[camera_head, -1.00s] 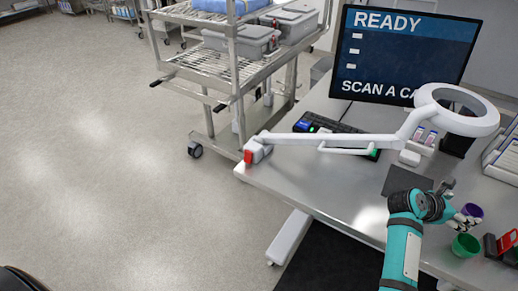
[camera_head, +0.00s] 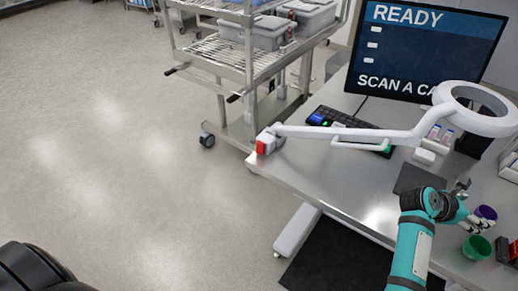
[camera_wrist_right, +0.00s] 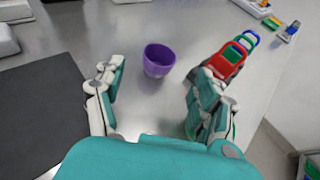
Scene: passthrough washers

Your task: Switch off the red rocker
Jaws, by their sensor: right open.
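The red rocker (camera_head: 261,147) sits on the white clamp base (camera_head: 270,138) of the magnifier lamp, at the table's left corner in the head view. Whether it is on or off is too small to tell. My right gripper (camera_head: 482,222) is open over the right part of the table, well to the right of the rocker. In the right wrist view its fingers (camera_wrist_right: 155,98) are spread and empty, with a purple cup (camera_wrist_right: 158,60) beyond them. My left gripper is not in view.
The lamp arm (camera_head: 350,133) spans the table's back toward the ring head (camera_head: 476,105). A wire cart (camera_head: 240,60) stands behind. The table's front left is clear.

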